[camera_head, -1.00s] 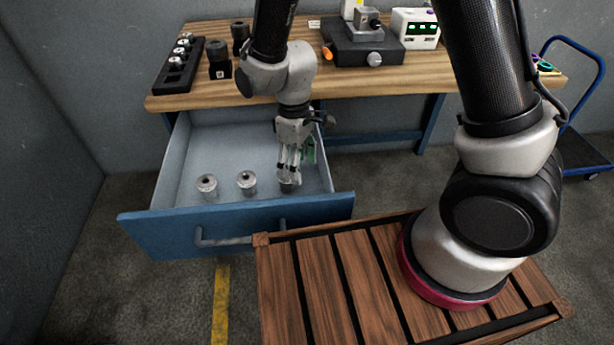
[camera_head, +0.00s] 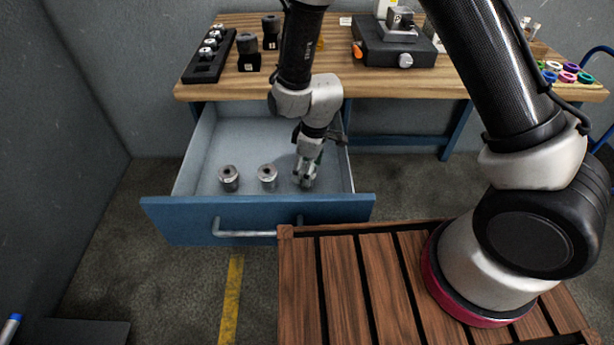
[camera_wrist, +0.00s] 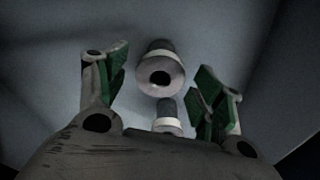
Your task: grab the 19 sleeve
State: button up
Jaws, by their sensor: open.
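Three grey metal sleeves are in the open drawer: a left one (camera_head: 229,179), a middle one (camera_head: 268,177) and a right one largely hidden by my gripper in the head view. My gripper (camera_head: 305,178) points down into the drawer's right part, over the right sleeve. In the wrist view my gripper (camera_wrist: 163,80) is open, with green-padded fingers apart. Between the fingers show a larger sleeve (camera_wrist: 160,74) with a dark bore and a smaller-looking sleeve (camera_wrist: 168,118) below it. Neither is visibly gripped. No size marking is readable, so I cannot tell which is the 19 sleeve.
The drawer (camera_head: 170,218) has a blue front with a grey handle; its walls surround my gripper. The wooden bench (camera_head: 330,83) above holds a black rack (camera_head: 207,60), dark holders and a black machine fixture (camera_head: 395,45). Coloured rings (camera_head: 568,75) lie at the right.

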jog(key=c, duration=1.4)
jog(key=shift+r, duration=0.1)
